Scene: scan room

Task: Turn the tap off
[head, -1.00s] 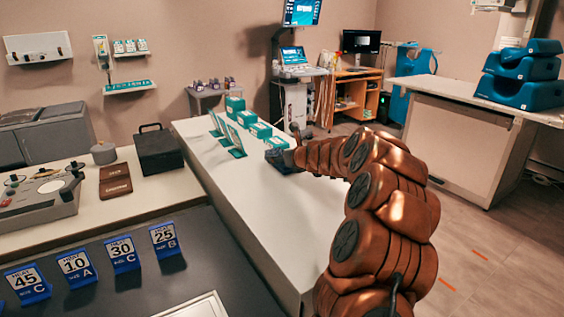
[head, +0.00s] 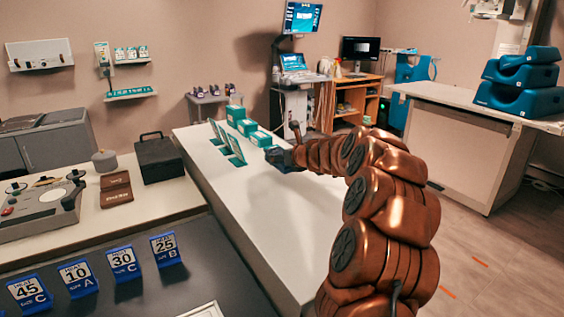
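I cannot make out a tap in the head view. My gripper (head: 279,158) is a small dark shape at the end of my copper-coloured arm. It shows over the long white counter, close to the teal boxes at its far end. Its fingers are too small and too turned away to tell whether they are open or shut, and I see nothing clearly held.
The white counter (head: 255,205) is mostly bare, with teal boxes (head: 246,126) at its far end. A black case (head: 159,160) and numbered blue signs (head: 164,248) stand left. A cushion-topped table (head: 450,104) stands right. Floor (head: 490,250) shows between.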

